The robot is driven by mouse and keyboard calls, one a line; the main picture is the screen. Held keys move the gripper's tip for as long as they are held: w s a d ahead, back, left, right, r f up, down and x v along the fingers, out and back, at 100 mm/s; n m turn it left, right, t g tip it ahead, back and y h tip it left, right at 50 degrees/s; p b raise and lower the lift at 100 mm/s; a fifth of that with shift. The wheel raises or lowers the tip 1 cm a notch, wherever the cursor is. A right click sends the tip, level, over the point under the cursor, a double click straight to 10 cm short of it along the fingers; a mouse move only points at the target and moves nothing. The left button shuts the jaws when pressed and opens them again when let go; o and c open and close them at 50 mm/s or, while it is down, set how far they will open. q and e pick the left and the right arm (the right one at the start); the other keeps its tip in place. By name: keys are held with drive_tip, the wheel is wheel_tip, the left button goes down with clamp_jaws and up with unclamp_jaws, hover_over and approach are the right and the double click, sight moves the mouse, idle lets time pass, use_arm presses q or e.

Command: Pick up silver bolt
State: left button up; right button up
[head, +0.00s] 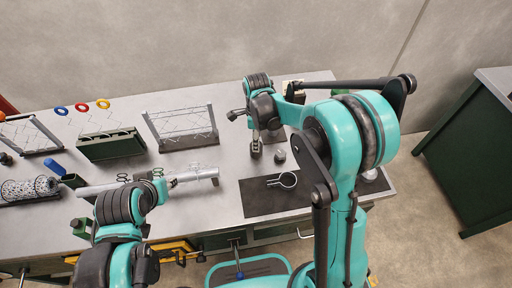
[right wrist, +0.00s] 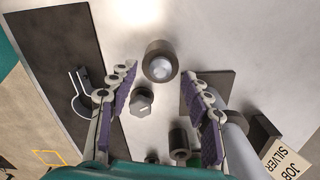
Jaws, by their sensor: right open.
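The silver bolt, a grey hex-headed piece (right wrist: 142,98), stands on the bench between my right gripper's fingers in the right wrist view, nearer the left finger. In the head view it appears as a small pale piece (head: 280,156) just behind the dark mat. My right gripper (right wrist: 160,78) is open and empty above it, pointing down at the bench. A dark cylinder with a shiny silver top (right wrist: 160,62) stands close by, between the fingertips in the picture.
A dark mat (head: 240,200) holds a ring-shaped clamp (head: 287,180). More dark cylinders (right wrist: 178,140) and a "JOB SILVER" card (right wrist: 287,160) lie close to the right gripper. A wire rack (head: 182,142) and a green box (head: 110,147) stand further left.

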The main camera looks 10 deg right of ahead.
drive_tip(key=shift+f, duration=0.7)
drive_tip(key=shift+r, duration=0.1)
drive_tip(key=shift+c, duration=0.9)
clamp_jaws()
wheel_tip(320, 180, up, 10)
drive_tip(key=p, duration=0.2)
drive_tip(key=shift+p, duration=0.3)
